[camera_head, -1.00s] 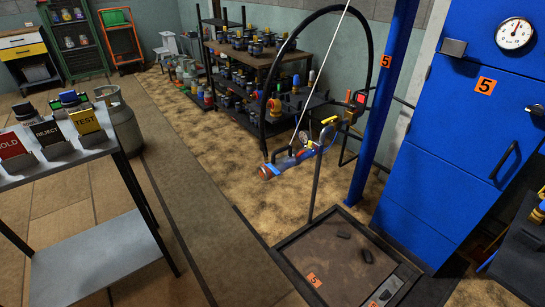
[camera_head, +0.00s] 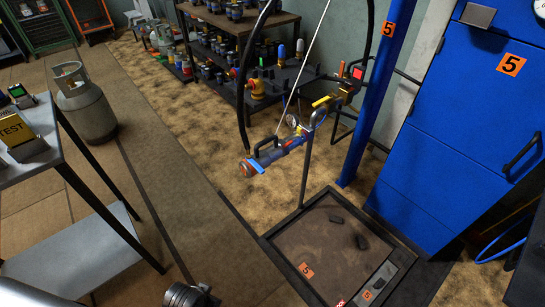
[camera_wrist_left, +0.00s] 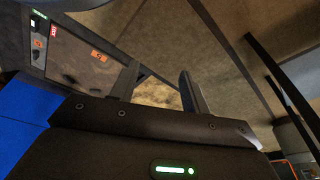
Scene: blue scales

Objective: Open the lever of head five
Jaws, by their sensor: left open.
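The filling head of station five (camera_head: 280,152) hangs on a black hose beside a thin stand above the scale. It has a blue and red body, an orange-brown end at the lower left and a black handle loop on top. I cannot make out how its lever stands. The scale platform (camera_head: 330,250) with an orange "5" label lies below it. My left gripper (camera_wrist_left: 160,86) shows in the left wrist view, its two fingers apart with nothing between them. The labelled scale platform (camera_wrist_left: 72,57) lies beyond it. My right gripper is in neither view.
A blue column (camera_head: 372,110) and a blue cabinet (camera_head: 460,140) marked "5" stand at the right. A metal side table (camera_head: 90,170) and a gas cylinder (camera_head: 85,105) stand at the left. A shelf (camera_head: 240,60) is behind. Brown floor between table and scale is open.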

